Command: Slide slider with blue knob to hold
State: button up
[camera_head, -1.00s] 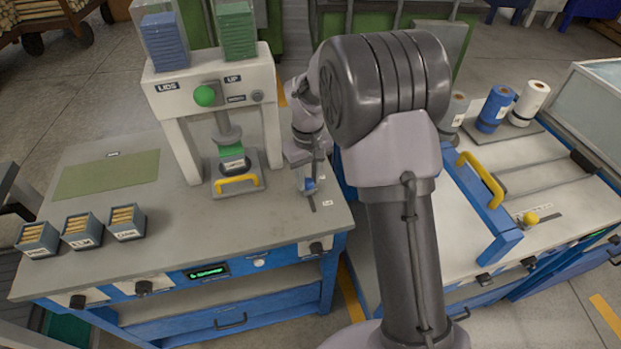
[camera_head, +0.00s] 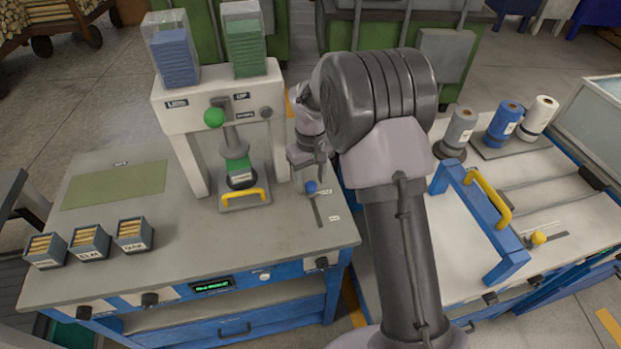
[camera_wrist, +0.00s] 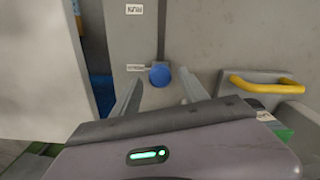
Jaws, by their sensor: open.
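The slider's blue knob (camera_head: 311,187) is at the far end of its dark slot, on the right part of the grey bench top. In the wrist view the blue knob (camera_wrist: 160,75) shows just ahead of and between my fingertips, with a gap on each side. The slot runs from it toward a label (camera_wrist: 134,9) that seems to read RUN. The label beside the knob (camera_wrist: 136,68) is too small to read. My gripper (camera_wrist: 160,85) is open and empty. In the head view my arm partly hides my gripper's fingers.
A press with a yellow handle (camera_head: 244,196) and green ball (camera_head: 214,117) stands left of the slider. Several small boxes (camera_head: 90,241) are at the front left. On the right bench are a blue frame (camera_head: 510,250) and a yellow knob (camera_head: 538,238).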

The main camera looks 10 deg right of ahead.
aim_at(311, 183)
notch_tip(311, 183, up, 18)
jog(key=p, duration=0.6)
jog(key=shift+f, duration=0.25)
